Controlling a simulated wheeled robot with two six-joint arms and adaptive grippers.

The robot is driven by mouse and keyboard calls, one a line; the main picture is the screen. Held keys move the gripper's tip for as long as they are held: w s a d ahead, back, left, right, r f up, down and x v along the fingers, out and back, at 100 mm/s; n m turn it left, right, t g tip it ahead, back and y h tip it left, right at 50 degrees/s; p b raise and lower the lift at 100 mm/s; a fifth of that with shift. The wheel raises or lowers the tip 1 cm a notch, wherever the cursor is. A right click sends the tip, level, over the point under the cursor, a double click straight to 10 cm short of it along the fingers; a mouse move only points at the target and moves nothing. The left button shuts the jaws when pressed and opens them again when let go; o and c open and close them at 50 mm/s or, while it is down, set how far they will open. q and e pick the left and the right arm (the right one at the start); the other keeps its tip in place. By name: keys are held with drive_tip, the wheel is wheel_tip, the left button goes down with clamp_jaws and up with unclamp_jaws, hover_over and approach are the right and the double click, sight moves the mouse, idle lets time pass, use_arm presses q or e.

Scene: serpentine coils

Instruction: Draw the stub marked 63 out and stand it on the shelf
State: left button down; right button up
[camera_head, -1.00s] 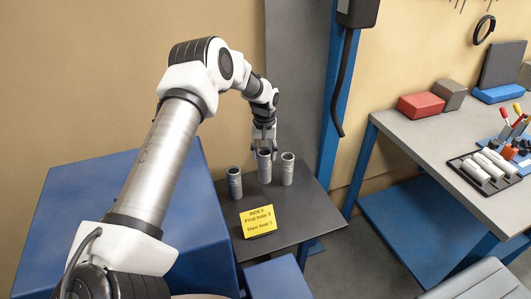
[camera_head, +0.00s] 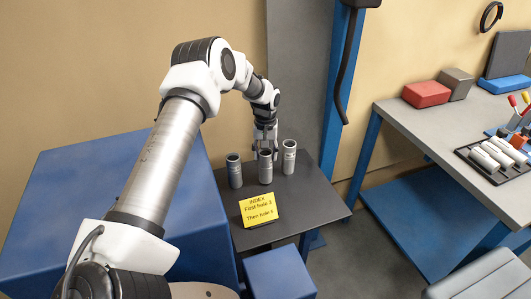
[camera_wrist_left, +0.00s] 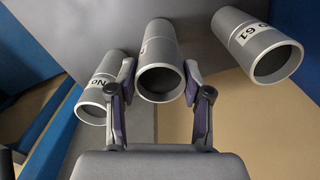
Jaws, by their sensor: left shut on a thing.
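Three grey metal stubs stand on a dark grey top in the head view: a left stub (camera_head: 234,172), a middle stub (camera_head: 265,170) and a right stub (camera_head: 289,157). My left gripper (camera_head: 265,147) comes down from above and is shut on the middle stub, which looks upright. The wrist view shows the middle stub (camera_wrist_left: 158,50) between the fingers (camera_wrist_left: 159,68). Its label is mostly hidden, so its number cannot be read. The right-hand stub in that view (camera_wrist_left: 258,42) reads 61; the left-hand one (camera_wrist_left: 105,85) shows only "No". My right gripper is not seen.
A yellow sign (camera_head: 258,210) stands in front of the stubs on the dark top (camera_head: 312,205). A blue box (camera_head: 75,210) is left of it, a blue post (camera_head: 340,95) behind right. A workbench (camera_head: 415,125) with blocks and a rack stands right.

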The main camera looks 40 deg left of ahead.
use_arm(q)
drive_tip(key=shift+f, duration=0.25)
drive_tip(key=shift+c, duration=2)
unclamp_jaws()
